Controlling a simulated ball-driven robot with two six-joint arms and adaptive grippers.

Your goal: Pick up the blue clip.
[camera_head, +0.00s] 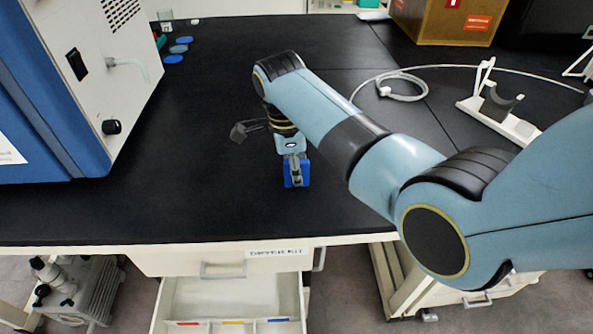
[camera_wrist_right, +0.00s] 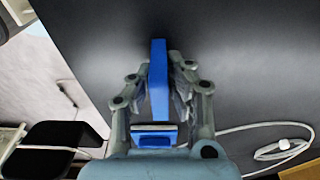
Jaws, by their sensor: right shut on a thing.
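The blue clip (camera_head: 297,171) shows at the end of my right arm in the camera_head view, over the black bench near its front edge. In the right wrist view the blue clip (camera_wrist_right: 158,85) stands between the fingers and reaches past their tips. My right gripper (camera_head: 296,180) points down and is shut on the clip; its fingers (camera_wrist_right: 163,75) press on both sides of it. I cannot tell whether the clip touches the bench. My left gripper is in neither view.
A white and blue machine (camera_head: 95,75) stands at left, with several blue discs (camera_head: 174,58) beside it. A white stand (camera_head: 498,115) and a coiled white hose (camera_head: 402,90) lie at right. A drawer (camera_head: 230,300) is open below the bench (camera_head: 220,200). The bench left of my gripper is clear.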

